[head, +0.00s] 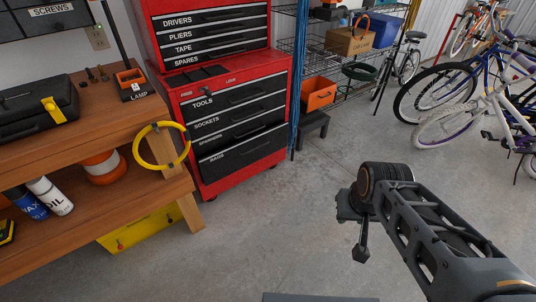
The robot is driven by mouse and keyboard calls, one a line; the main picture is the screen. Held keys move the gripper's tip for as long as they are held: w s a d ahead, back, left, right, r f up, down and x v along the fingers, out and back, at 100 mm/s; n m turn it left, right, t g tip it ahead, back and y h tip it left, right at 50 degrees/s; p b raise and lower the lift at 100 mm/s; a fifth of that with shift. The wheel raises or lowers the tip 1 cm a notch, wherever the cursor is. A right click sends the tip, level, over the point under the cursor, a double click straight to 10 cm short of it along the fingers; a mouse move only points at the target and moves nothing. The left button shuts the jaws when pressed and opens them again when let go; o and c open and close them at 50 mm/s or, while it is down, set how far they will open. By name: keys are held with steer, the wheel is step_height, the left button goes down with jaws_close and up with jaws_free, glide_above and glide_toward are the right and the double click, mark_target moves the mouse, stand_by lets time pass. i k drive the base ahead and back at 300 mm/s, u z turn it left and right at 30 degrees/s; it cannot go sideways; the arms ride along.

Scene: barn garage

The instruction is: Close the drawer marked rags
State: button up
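The rags drawer (243,152) is the lowest drawer of the red tool chest (188,150). Its dark front carries a white RAGS label at its left end. It appears to stand out a little from the chest, with a dark gap above it below the spanners drawer (242,131). My gripper (359,238) hangs over the bare floor to the right of the chest, well apart from the drawer. Its fingers are seen from an angle that hides whether they are open or shut. I see nothing held in it.
A wooden workbench (110,185) with a yellow hose coil (142,158) stands left of the chest. A small dark stool (312,124) and wire shelves are right of it. Bicycles (450,95) stand at the far right. The concrete floor before the chest is clear.

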mark_target(216, 164)
steer(key=u, duration=0.6)
steer(key=i, duration=0.5)
steer(key=u, duration=0.65)
steer(key=i, duration=1.3)
steer(key=z, duration=0.75)
